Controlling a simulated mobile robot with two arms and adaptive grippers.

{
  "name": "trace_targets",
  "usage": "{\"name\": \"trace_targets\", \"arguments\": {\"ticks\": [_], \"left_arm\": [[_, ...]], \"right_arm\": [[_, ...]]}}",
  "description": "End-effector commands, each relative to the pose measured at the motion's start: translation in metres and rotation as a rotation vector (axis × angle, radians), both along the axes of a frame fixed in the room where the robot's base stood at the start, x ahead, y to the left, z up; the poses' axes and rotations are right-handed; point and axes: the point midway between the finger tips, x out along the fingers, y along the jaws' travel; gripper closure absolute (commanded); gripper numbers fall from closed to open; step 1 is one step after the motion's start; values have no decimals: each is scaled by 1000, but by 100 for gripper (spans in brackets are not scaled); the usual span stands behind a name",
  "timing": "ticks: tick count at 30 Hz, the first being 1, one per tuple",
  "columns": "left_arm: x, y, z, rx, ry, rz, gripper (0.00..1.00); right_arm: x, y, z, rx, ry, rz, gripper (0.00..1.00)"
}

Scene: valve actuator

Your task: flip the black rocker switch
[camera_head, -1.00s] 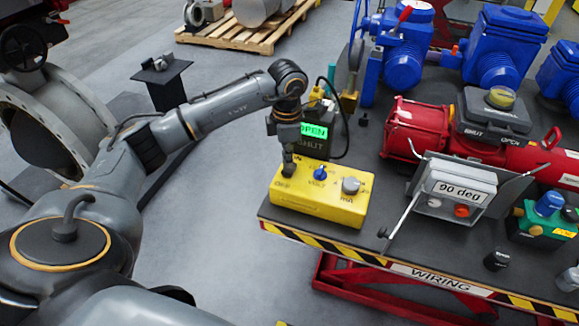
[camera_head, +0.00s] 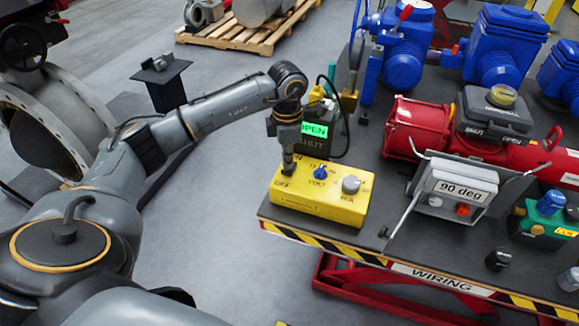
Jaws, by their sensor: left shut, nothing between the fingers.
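A yellow control box (camera_head: 318,206) sits at the left front corner of the table, with a blue knob (camera_head: 320,172) and a grey knob (camera_head: 351,185) on its top. My left gripper (camera_head: 288,168) is shut, pointing down at the left end of the box top, by the small printed labels. Its fingertips look to be at or just above the surface; I cannot tell if they touch. The black rocker switch is not clearly visible; the fingertips cover that part of the box. My right gripper is not in view.
A black unit with a green OPEN display (camera_head: 314,130) stands just behind the box, close to my left wrist. A box marked 90 deg (camera_head: 458,190) with a thin lever and a red actuator (camera_head: 403,125) stand to the right. Striped edging lines the table front.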

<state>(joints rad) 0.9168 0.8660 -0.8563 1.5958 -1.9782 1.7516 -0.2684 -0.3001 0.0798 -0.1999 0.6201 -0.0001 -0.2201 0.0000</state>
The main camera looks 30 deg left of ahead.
Motion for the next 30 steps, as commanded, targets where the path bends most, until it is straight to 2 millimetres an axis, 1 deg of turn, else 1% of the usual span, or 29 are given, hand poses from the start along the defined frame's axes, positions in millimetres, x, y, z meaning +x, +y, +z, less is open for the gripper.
{"name": "trace_targets", "arguments": {"ticks": [25, 30], "left_arm": [[0, 0, -14, 1, 1, 0, 100], [0, 0, -10, 0, 0, 0, 100]], "right_arm": [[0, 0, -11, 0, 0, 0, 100], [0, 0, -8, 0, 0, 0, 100]]}}
